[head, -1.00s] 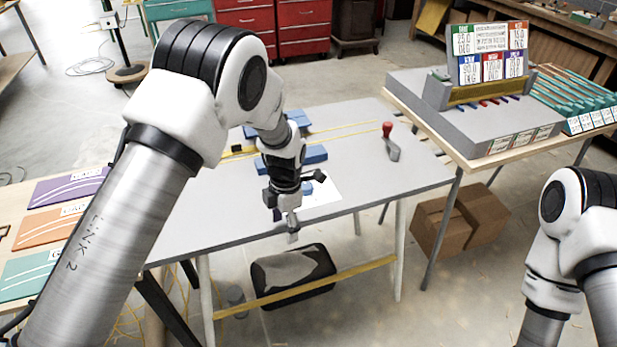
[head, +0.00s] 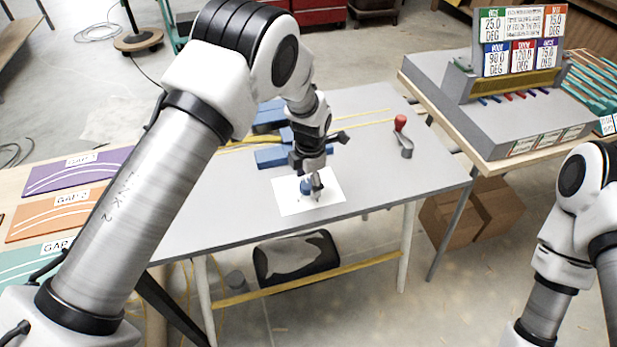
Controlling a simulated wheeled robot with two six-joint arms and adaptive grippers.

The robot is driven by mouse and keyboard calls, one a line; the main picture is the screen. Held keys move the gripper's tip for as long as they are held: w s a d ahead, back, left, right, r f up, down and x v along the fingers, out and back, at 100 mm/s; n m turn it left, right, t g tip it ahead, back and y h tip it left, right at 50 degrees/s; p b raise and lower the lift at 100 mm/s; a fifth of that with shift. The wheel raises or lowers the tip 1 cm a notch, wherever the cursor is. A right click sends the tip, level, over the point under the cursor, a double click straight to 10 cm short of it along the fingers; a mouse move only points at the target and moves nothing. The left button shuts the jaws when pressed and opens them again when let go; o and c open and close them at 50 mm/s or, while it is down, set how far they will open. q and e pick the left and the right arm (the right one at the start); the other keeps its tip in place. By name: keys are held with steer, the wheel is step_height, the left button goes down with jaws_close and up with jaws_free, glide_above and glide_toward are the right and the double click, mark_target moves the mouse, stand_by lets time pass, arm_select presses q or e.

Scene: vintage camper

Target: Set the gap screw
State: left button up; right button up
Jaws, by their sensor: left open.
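My left gripper (head: 313,184) is above the white sheet (head: 327,198) on the grey table, pointing down. It is open. A small blue round piece (head: 305,187) stands on the sheet right beside the fingers; the gripper partly hides it, and I cannot tell whether they touch. I cannot make out a gap screw for sure. Blue blocks (head: 270,158) lie behind the gripper on the table. A red-knobbed grey tool (head: 402,135) stands on the table to the right. My right arm shows at the right edge, but its gripper is out of view.
The grey table (head: 400,185) has free room right of the sheet. A side table on the left holds purple (head: 70,178), orange and teal GAP cards. A grey stand with angle signs (head: 523,62) and colored pegs is at the right. Boxes (head: 465,215) sit on the floor.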

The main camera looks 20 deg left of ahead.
arm_select(q)
steer(key=shift+w+f, duration=0.4)
steer(key=shift+f, duration=0.05)
steer(key=shift+s+r, duration=0.1)
steer(key=shift+s, duration=0.05)
steer(key=shift+s+r, duration=0.15)
steer(key=shift+s, duration=0.05)
steer(key=c, duration=1.2)
